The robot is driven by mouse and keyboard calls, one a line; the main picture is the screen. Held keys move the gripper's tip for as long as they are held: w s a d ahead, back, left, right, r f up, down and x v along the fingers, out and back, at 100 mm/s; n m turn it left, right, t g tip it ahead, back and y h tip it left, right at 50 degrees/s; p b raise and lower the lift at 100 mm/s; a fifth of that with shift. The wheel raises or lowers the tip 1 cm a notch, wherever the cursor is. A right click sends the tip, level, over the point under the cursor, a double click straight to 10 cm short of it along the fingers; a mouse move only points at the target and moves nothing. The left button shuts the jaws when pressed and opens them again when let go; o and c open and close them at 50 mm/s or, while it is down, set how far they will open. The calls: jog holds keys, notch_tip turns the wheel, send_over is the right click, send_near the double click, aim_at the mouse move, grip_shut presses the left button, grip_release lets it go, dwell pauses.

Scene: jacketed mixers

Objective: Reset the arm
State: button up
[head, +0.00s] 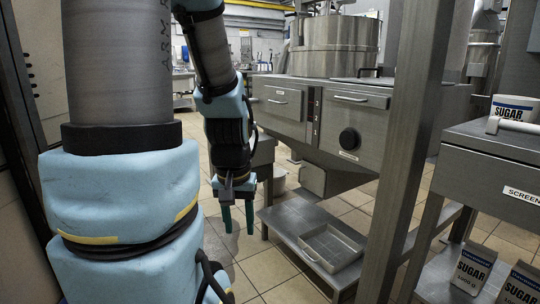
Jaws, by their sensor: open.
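My gripper (237,217) hangs at the end of my arm, left of the picture's middle, with its green fingers pointing down. The fingers are apart with nothing between them. The gripper is over the tiled floor, in front of and left of the steel mixer, and touches nothing that I can see. My arm, with blue padded links, fills the left of the head view and comes down bent to the gripper.
A steel mixer (340,48) with drawers stands behind. A shallow tray (331,247) sits on its low shelf (290,222). A steel post (403,150) stands right of middle. Sugar bags (473,268) and a sugar container (514,108) are at right. Tiled floor is open around the gripper.

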notch_tip(320, 180, up, 23)
jog(key=p, duration=2.1)
